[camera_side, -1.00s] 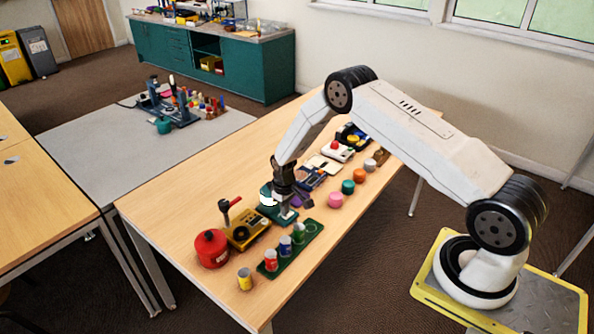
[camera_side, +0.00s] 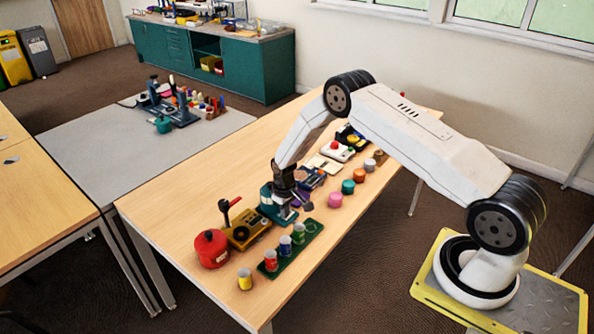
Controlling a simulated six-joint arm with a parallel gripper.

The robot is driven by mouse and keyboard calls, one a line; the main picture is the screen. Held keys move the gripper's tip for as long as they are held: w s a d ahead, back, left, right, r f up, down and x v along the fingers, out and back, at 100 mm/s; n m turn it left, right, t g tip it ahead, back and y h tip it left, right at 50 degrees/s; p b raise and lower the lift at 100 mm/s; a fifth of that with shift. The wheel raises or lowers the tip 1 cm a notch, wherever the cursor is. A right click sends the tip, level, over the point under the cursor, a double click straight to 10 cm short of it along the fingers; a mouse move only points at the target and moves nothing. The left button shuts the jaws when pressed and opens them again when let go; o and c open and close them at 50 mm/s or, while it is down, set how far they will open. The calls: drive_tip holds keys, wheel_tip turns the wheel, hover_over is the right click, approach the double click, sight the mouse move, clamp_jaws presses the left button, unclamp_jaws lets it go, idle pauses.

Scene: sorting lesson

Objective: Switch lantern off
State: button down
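A teal-green device (camera_side: 267,199), which looks like the lantern, stands near the middle of the table beside a yellow box. My gripper (camera_side: 297,203) is low at its right side and partly hides it.
A yellow box (camera_side: 247,230) with a lever and a red canister (camera_side: 211,249) stand to the left. A green strip (camera_side: 291,250) with several small cans lies in front. Coloured pots and devices line the right. The table's left rear is clear.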

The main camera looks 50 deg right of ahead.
drive_tip(key=shift+r, duration=3.5)
drive_tip(key=s+a+r+t, duration=0.1)
drive_tip(key=s+a+r, duration=0.25)
drive_tip(key=r, duration=0.35)
drive_tip(key=s+a+r, duration=0.3)
drive_tip(key=s+r, duration=0.2)
drive_tip(key=r, duration=0.1)
drive_tip(key=s+a+r, duration=0.2)
drive_tip(key=s, duration=0.5)
drive_tip(key=s+a+r+t, duration=0.1)
drive_tip(key=s+a+r, duration=0.1)
drive_tip(key=s, duration=0.5)
drive_tip(key=shift+a+r+t, duration=0.3)
drive_tip(key=shift+a+r, duration=0.05)
drive_tip(key=shift+r, duration=0.5)
